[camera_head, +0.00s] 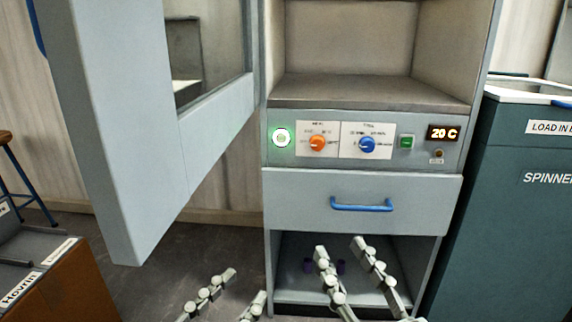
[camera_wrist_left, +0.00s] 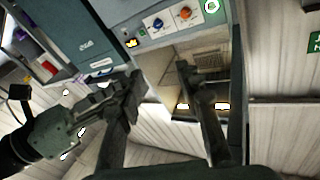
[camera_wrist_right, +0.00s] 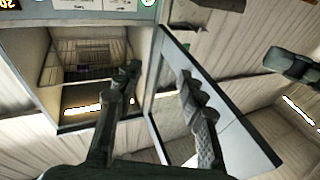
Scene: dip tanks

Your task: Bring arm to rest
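My left gripper (camera_head: 246,284) is low in the head view, in front of the floor left of the grey cabinet. Its two fingers are spread with nothing between them, as the left wrist view (camera_wrist_left: 158,70) also shows. My right gripper (camera_head: 339,246) is in front of the cabinet's open lower bay. Its fingers are apart and empty, also in the right wrist view (camera_wrist_right: 159,72). Neither gripper appears to touch anything. The arms behind the grippers are mostly out of the head view.
The cabinet's door (camera_head: 125,135) hangs open at the left. The control panel (camera_head: 469,155) reads 20 C, above a shut drawer with a blue handle (camera_head: 361,205). Small dark objects (camera_head: 341,267) stand in the lower bay. A teal spinner (camera_head: 510,220) stands right; an orange-brown unit (camera_head: 80,290) lower left.

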